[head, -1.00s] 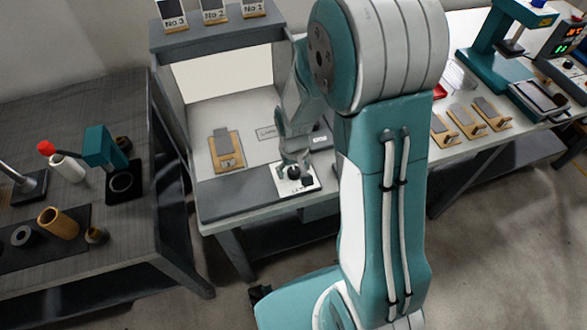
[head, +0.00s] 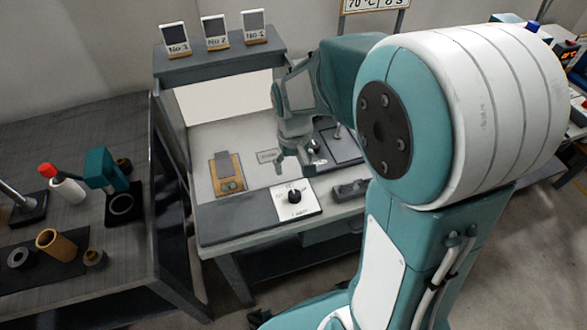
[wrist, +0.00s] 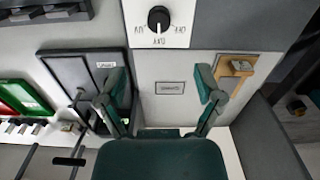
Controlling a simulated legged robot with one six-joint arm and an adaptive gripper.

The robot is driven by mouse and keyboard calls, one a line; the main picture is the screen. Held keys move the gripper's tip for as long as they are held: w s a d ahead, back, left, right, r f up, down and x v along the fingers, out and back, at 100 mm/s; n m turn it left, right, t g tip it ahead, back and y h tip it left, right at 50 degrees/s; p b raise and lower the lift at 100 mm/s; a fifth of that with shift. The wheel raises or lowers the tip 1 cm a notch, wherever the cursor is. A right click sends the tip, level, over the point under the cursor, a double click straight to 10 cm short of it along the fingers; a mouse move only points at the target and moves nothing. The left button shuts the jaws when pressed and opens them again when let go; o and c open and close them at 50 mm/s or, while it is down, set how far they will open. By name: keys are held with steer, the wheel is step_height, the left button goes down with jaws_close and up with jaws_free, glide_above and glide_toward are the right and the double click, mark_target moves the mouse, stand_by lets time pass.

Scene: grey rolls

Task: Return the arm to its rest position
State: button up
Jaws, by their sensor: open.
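My gripper (head: 296,158) hangs over the middle bench, above and behind the white panel with a black knob (head: 296,197). In the wrist view my gripper (wrist: 160,88) has its two fingers spread wide with nothing between them. The black knob (wrist: 158,18) shows beyond the fingertips and apart from them. My arm is folded, with its large teal and white joint close to the head camera, hiding the right part of the scene.
The grey bench (head: 240,222) has a back shelf (head: 220,62) with several numbered cards. A wooden plate (head: 227,174) lies left of the gripper. A dark tray (wrist: 88,80) lies beside it. A left table (head: 50,125) carries rolls and a teal press (head: 104,170).

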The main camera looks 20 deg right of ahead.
stand_by(0.4)
steer(key=s+r+t, duration=0.5)
steer(key=s+r, duration=0.9)
steer(key=s, duration=0.1)
steer(key=shift+m+t, duration=0.3)
